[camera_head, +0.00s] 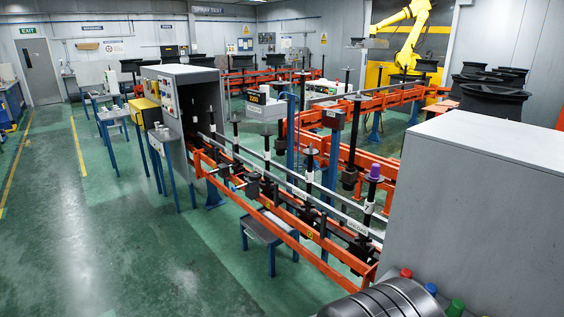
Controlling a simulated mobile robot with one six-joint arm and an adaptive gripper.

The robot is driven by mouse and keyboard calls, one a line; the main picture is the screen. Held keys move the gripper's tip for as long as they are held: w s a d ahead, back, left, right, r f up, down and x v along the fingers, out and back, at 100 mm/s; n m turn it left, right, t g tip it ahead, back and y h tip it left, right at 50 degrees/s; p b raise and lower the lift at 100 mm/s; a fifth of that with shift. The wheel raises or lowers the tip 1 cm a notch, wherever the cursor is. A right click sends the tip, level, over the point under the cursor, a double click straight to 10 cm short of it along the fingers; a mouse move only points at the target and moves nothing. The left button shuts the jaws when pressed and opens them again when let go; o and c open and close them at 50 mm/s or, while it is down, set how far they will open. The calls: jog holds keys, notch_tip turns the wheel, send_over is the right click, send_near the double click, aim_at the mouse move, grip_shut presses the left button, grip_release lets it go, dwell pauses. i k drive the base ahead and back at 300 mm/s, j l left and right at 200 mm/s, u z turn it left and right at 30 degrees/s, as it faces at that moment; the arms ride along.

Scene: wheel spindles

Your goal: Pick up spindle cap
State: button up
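A purple cap (375,170) sits on top of a dark upright spindle (368,196) at the near end of the orange conveyor line. The other spindles along the line, such as one at the middle (309,165), have black tops. My gripper is not in view.
An orange rail conveyor (285,227) runs diagonally into a grey booth (172,112). A large grey cabinet (478,200) fills the right foreground. Red (406,273), blue (431,289) and green (455,307) pieces show below it. Green floor (120,240) is clear at left.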

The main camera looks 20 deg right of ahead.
aim_at(375, 172)
jog(key=i+j+z, duration=0.1)
jog(key=i, duration=0.35)
jog(key=i+j+z, duration=0.1)
jog(key=i+j, duration=0.2)
jog(key=i, duration=0.15)
jog(key=i+j+z, duration=0.1)
jog(key=i+j, duration=0.15)
jog(key=i, duration=0.15)
